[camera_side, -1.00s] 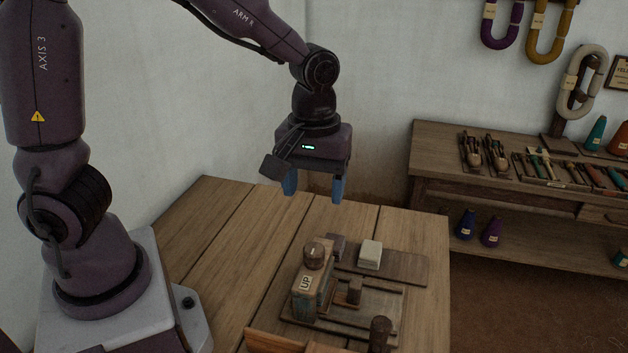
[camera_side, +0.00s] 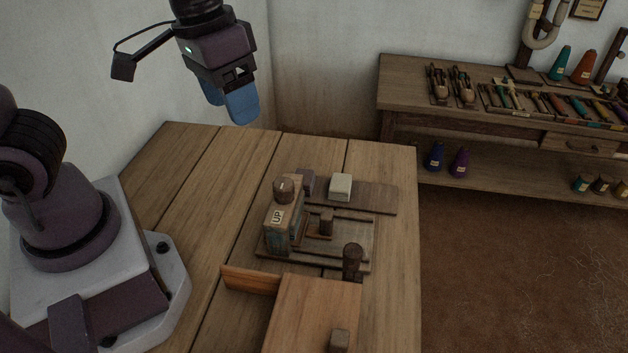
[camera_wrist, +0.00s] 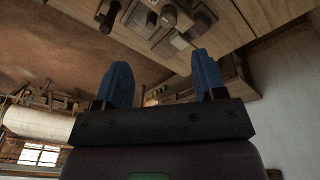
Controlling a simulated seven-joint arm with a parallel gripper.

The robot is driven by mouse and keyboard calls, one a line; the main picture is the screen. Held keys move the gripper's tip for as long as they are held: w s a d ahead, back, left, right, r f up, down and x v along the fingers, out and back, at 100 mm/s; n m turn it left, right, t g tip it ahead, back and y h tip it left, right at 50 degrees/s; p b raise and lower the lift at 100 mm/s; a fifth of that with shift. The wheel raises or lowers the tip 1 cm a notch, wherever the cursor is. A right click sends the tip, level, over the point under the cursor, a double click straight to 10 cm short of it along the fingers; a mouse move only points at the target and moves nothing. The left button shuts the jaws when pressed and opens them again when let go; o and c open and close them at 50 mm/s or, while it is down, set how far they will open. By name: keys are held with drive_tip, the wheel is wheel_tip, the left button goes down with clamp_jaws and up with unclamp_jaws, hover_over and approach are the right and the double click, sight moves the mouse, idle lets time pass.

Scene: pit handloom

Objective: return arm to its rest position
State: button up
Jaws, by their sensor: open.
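My gripper (camera_side: 230,106) hangs in the air above the back left of the wooden table, well clear of everything on it. Its blue fingers point down and to the right in the side view. In the wrist view my gripper (camera_wrist: 162,80) shows its two blue fingers spread apart with nothing between them. It is open and empty. Most of my upper arm is outside the side view.
The table (camera_side: 205,170) holds a wooden fixture with a block marked UP (camera_side: 282,222), a pale block (camera_side: 340,187), a dark knob (camera_side: 352,260) and a wooden box (camera_side: 313,312). A tool bench (camera_side: 440,110) stands behind right. The table's back left is bare.

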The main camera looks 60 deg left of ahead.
drive_tip(key=s+a+r+t+y, duration=0.1)
drive_tip(key=s+a+r+t, duration=0.2)
drive_tip(key=s+r+t, duration=0.1)
drive_tip(key=shift+s+a+r+m, duration=0.15)
drive_tip(key=shift+s+r+m, duration=0.35)
drive_tip(key=shift+r, duration=0.55)
